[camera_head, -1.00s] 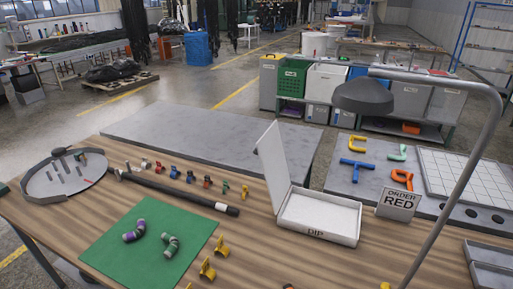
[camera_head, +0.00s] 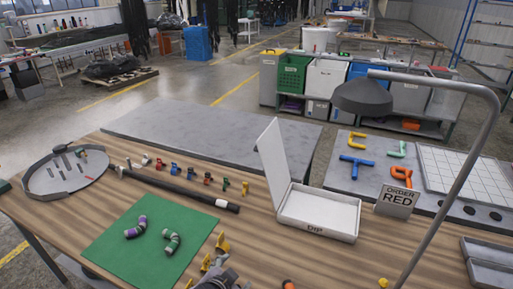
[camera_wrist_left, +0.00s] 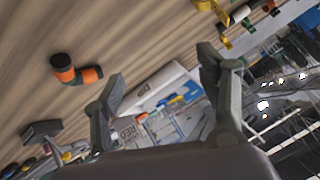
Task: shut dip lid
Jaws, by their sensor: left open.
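The white DIP box (camera_head: 322,213) sits on the wooden table right of centre in the head view. Its lid (camera_head: 275,165) stands raised, nearly upright, at the box's left side. The box looks empty. My left gripper (camera_head: 222,278) shows only in part at the bottom edge of the head view, in front of and left of the box, apart from it. In the left wrist view my left gripper (camera_wrist_left: 161,65) has its fingers spread, with nothing held. A white shape (camera_wrist_left: 165,88) beyond the fingers appears to be the box. My right gripper is not in view.
A lamp (camera_head: 362,98) on a curved pole arches over the right side. The ORDER RED sign (camera_head: 397,199) stands just right of the box. A green mat (camera_head: 110,245) with two hose pieces, a black bar (camera_head: 185,190) and several small fittings lie to the left.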

